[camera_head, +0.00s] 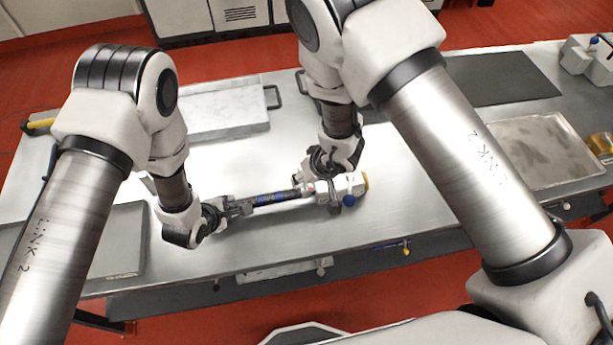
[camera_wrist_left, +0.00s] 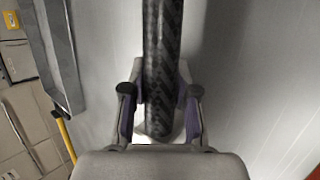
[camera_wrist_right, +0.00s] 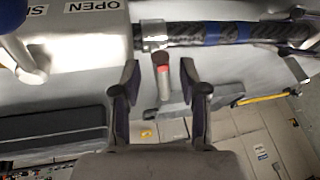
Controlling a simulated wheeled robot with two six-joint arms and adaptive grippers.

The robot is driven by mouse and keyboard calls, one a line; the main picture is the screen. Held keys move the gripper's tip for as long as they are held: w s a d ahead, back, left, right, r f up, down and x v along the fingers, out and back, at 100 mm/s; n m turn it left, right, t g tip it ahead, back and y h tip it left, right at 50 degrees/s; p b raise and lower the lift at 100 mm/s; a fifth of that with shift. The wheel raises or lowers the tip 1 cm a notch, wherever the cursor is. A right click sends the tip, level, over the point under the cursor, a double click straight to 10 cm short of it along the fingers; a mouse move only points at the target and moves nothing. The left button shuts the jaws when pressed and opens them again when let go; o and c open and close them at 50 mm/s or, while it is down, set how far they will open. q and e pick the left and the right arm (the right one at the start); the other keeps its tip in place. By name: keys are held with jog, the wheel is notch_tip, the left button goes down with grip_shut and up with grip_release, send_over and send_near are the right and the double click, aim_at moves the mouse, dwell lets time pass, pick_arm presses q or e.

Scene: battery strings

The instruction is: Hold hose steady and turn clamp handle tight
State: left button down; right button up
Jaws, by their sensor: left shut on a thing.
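The dark patterned hose (camera_head: 272,198) with blue bands lies across the table, its right end at a white fitting (camera_head: 350,184). My left gripper (camera_head: 225,207) is shut on the hose's left end; the hose (camera_wrist_left: 162,50) runs between its fingers (camera_wrist_left: 160,105) in the left wrist view. In the right wrist view a metal clamp (camera_wrist_right: 155,42) sits around the hose beside the white fitting (camera_wrist_right: 85,38), which is lettered "OPEN". The clamp handle (camera_wrist_right: 162,78), dark red and pale, points down from it. My right gripper (camera_wrist_right: 160,85) is open, its fingers on either side of the handle, apart from it.
A pale slab with a dark handle (camera_head: 230,112) lies behind the hose. A dark mat (camera_head: 500,78) and a metal tray (camera_head: 540,150) are at the right. A grey panel (camera_head: 118,240) lies at the left. The table front of the hose is clear.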

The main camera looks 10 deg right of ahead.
pick_arm(q)
jog(key=c, duration=0.8)
grip_release()
jog(key=shift+f, duration=0.1)
pick_arm(e)
jog(key=v, duration=0.8)
pick_arm(q)
jog(key=v, duration=0.8)
pick_arm(e)
jog(key=shift+w, duration=0.1)
